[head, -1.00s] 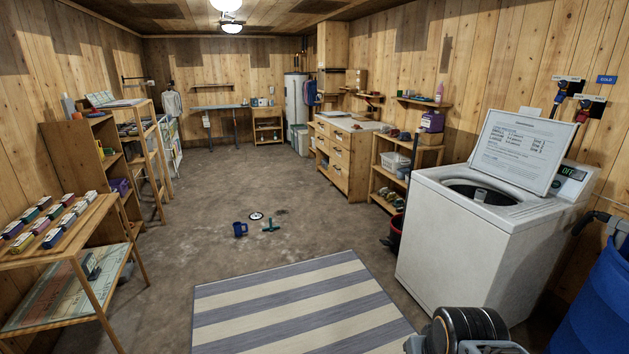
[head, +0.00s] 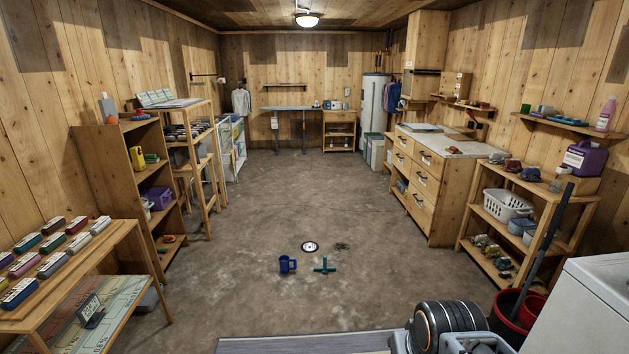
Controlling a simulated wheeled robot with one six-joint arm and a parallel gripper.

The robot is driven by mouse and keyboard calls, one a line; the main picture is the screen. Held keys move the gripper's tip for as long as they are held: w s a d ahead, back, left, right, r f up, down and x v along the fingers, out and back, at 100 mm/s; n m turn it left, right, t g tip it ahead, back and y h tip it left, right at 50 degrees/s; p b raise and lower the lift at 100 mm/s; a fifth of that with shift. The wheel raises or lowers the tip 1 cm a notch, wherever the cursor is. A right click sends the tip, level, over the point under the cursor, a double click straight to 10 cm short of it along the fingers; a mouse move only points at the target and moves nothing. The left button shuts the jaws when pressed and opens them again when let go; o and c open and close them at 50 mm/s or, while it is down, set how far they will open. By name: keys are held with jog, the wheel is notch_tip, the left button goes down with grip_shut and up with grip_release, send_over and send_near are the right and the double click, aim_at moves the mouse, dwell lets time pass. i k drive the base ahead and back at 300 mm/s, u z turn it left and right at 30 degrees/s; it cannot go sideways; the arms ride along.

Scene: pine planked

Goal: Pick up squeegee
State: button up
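A green T-shaped tool, which looks like the squeegee (head: 324,266), lies on the concrete floor ahead of me, near the middle of the head view. A blue mug (head: 287,264) stands just left of it, apart from it. Part of my own arm shows at the bottom right of the head view, well short of the squeegee. My gripper's fingers are not in view.
A striped rug (head: 305,343) lies at the bottom edge. A low table with small boxes (head: 62,248) and shelves stand left. At right are a red bucket (head: 516,312), a shelf with a white basket (head: 507,205) and a washer corner (head: 600,285).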

aim_at(324, 269)
jog(key=u, duration=0.2)
jog(key=i, duration=2.25)
jog(key=u, duration=0.25)
jog(key=i, duration=2)
jog(key=z, duration=0.05)
